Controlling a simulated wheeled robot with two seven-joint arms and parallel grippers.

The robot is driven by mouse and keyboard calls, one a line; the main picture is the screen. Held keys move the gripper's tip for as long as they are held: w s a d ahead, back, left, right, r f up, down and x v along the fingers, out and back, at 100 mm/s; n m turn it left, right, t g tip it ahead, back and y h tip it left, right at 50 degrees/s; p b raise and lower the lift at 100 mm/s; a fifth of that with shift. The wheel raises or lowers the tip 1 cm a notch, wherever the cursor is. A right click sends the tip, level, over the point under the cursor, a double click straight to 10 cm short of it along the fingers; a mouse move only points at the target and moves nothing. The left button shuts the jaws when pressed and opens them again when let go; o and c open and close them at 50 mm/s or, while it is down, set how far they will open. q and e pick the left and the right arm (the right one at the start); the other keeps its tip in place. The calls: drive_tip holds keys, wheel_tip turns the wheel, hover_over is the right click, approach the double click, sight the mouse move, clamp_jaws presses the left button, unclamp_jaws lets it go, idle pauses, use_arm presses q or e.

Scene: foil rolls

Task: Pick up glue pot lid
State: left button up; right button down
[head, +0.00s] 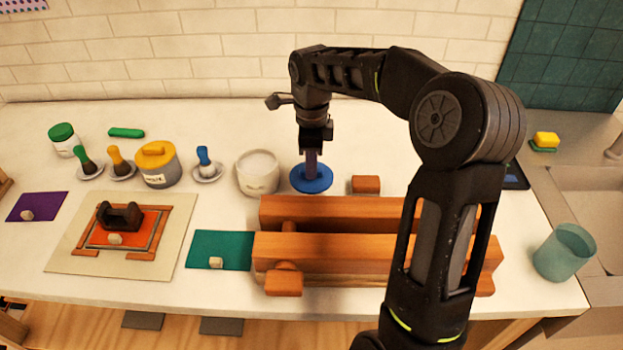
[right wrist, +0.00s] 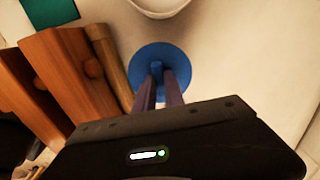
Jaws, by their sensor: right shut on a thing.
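The blue round glue pot lid (head: 311,182) is just right of the open white pot (head: 258,174) in the head view. My right gripper (head: 312,172) comes down from above and is shut on the lid at its middle. In the right wrist view, the two fingers (right wrist: 157,76) meet at the centre of the blue lid (right wrist: 150,58), and the grip point is partly hidden by them. I cannot tell whether the lid touches the table. The pot's rim (right wrist: 158,8) shows at the top edge of that view. My left gripper is not in view.
A wooden clamp (head: 330,250) lies in front of the lid, and a small wood block (head: 366,184) is to its right. A yellow-lidded pot (head: 157,166) and brushes on saucers stand left. A teal cup (head: 565,252) stands at the right.

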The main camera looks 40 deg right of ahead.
wheel_tip(320, 180, up, 5)
idle(0.8)
drive_tip(key=shift+w+a+r, duration=0.1)
drive_tip(key=shift+a+r, duration=0.15)
drive_tip(key=shift+a, duration=0.05)
drive_tip(key=w+a+r+p, duration=0.4)
drive_tip(key=w+a+p, duration=0.3)
drive_tip(key=w, duration=0.3)
drive_tip(key=shift+a, duration=0.4)
drive_tip(key=shift+f, duration=0.15)
